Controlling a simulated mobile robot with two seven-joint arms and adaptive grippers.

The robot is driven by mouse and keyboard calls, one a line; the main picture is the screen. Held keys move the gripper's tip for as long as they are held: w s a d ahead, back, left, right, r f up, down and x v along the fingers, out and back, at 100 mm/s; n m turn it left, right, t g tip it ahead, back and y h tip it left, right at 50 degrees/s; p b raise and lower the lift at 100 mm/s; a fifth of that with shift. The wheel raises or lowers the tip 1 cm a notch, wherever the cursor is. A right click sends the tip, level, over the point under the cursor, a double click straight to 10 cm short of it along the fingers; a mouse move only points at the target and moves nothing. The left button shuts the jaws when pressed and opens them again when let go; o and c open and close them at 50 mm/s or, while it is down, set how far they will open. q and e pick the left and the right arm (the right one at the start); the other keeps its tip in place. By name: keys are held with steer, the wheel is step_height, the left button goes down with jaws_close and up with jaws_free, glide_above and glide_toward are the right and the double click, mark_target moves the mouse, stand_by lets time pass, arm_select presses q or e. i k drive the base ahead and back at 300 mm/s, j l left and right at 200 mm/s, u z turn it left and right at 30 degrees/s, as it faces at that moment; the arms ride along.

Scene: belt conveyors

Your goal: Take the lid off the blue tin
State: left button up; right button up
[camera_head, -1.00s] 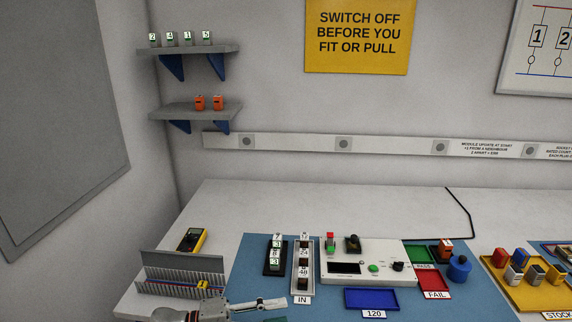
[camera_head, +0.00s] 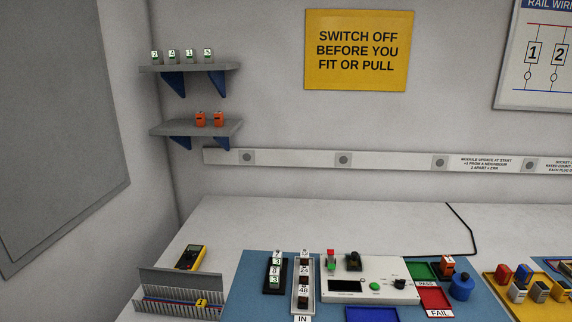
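The blue tin (camera_head: 461,289) stands on the blue mat at the right, close beside the red FAIL tray. It is small and round, with a narrower blue knob on top, so its lid appears to be on. Neither of my grippers shows in this view, so their distance from the tin and what they hold cannot be seen.
The red FAIL tray (camera_head: 436,300) and green PASS tray (camera_head: 421,271) lie left of the tin. A white test box (camera_head: 372,277) is further left. A yellow stock tray (camera_head: 512,305) with several coloured modules is at the right. A black cable (camera_head: 470,233) runs behind.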

mark_target(464, 281)
steer(key=z, duration=1.25)
steer(key=i+l, duration=0.1)
steer(key=l, duration=0.25)
steer(key=i+l+u, duration=0.1)
steer(key=l, duration=0.2)
steer(key=i+l, duration=0.15)
steer(key=l, duration=0.2)
steer(key=i+l, duration=0.1)
steer(key=l, duration=0.25)
steer(key=i+l+u, duration=0.1)
steer(key=l, duration=0.25)
